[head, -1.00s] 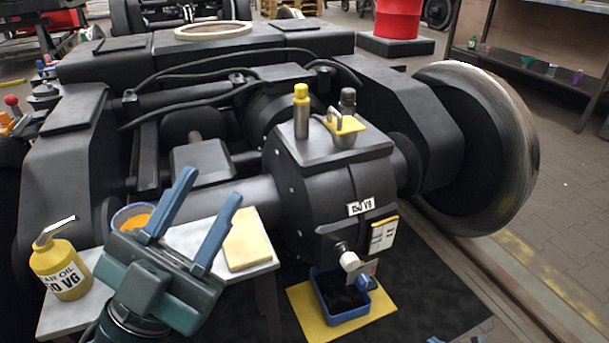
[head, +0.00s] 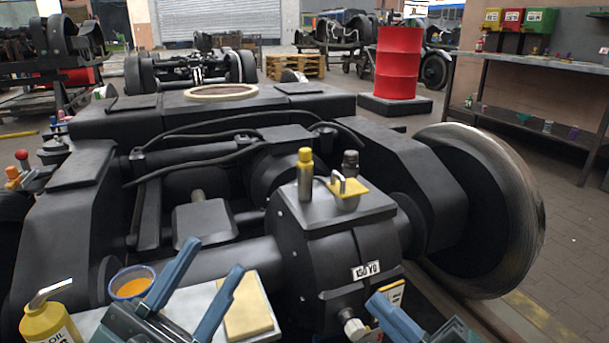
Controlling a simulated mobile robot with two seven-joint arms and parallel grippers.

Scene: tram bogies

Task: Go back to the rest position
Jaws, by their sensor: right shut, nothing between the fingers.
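My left gripper (head: 211,257) is at the bottom of the head view, in front of the small table. Its two blue fingers stand wide apart with nothing between them. My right gripper (head: 380,298) shows at the bottom edge, right of centre, in front of the lower gearbox. It is shut and empty, and much of it is cut off by the frame. The black gearbox (head: 335,245) of the bogie stands behind both grippers, with a yellow-capped post and a yellow-tagged fitting on top.
The small table (head: 185,298) holds a yellow oil can (head: 48,325), a bowl of orange liquid (head: 132,283) and a yellow sponge-like block (head: 248,308). A large wheel (head: 500,210) stands at the right. A red drum (head: 397,65) and a shelf bench (head: 530,125) are further back.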

